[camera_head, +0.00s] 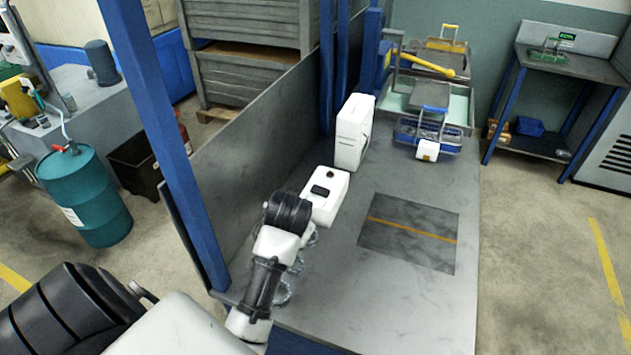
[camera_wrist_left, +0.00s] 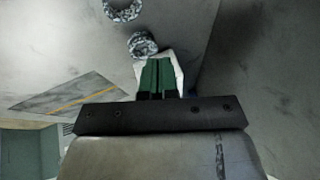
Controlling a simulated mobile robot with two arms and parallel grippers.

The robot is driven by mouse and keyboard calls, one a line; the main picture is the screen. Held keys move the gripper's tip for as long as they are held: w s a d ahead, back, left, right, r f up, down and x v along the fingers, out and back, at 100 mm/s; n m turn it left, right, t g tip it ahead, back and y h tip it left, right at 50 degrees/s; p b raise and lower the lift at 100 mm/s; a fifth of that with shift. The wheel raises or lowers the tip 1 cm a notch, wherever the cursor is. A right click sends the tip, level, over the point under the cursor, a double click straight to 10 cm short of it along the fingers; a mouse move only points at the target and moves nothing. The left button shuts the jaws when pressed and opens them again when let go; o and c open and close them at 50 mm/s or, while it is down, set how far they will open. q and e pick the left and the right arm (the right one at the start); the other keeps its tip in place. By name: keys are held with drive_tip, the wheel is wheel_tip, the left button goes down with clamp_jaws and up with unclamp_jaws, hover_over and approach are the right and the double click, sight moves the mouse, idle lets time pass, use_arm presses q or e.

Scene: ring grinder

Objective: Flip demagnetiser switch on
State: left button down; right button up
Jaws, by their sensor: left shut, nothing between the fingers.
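A white box with a dark pad and a small dark reddish round part on top, which looks like the demagnetiser (camera_head: 340,184), stands on the grey table (camera_head: 400,310). I cannot tell whether the round part is the switch, or its position. My left arm reaches to the box's near left side, and its black wrist joint hides the gripper in the head view. In the left wrist view my left gripper (camera_wrist_left: 158,63) has its green fingers together and empty. They overlap a white object (camera_wrist_left: 178,72), probably the same box, hiding most of it. I cannot tell whether they touch.
Metallic rings (camera_wrist_left: 143,45) lie close to the box, nearer me. A taller white unit (camera_head: 352,132) stands behind it. A dark panel (camera_head: 240,150) and blue post (camera_head: 165,130) border the left. A dark mat (camera_head: 410,233) with a yellow stripe lies right; the table around it is clear.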

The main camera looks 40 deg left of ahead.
use_arm(q)
drive_tip(key=w+a+r+n, duration=0.2)
drive_tip(key=w+a+r, duration=0.35)
drive_tip(key=w, duration=0.35)
drive_tip(key=h, duration=0.3)
approach(316, 187)
drive_tip(key=shift+g, duration=0.4)
drive_tip(key=p+x, duration=0.1)
drive_tip(key=x, duration=0.1)
drive_tip(key=p+x, duration=0.1)
drive_tip(key=x, duration=0.1)
drive_tip(key=p+x, duration=0.1)
drive_tip(key=x, duration=0.1)
drive_tip(key=shift+w+d+f, duration=0.1)
drive_tip(key=shift+w+f, duration=0.15)
drive_tip(key=shift+w, duration=0.25)
drive_tip(key=shift+f, duration=0.15)
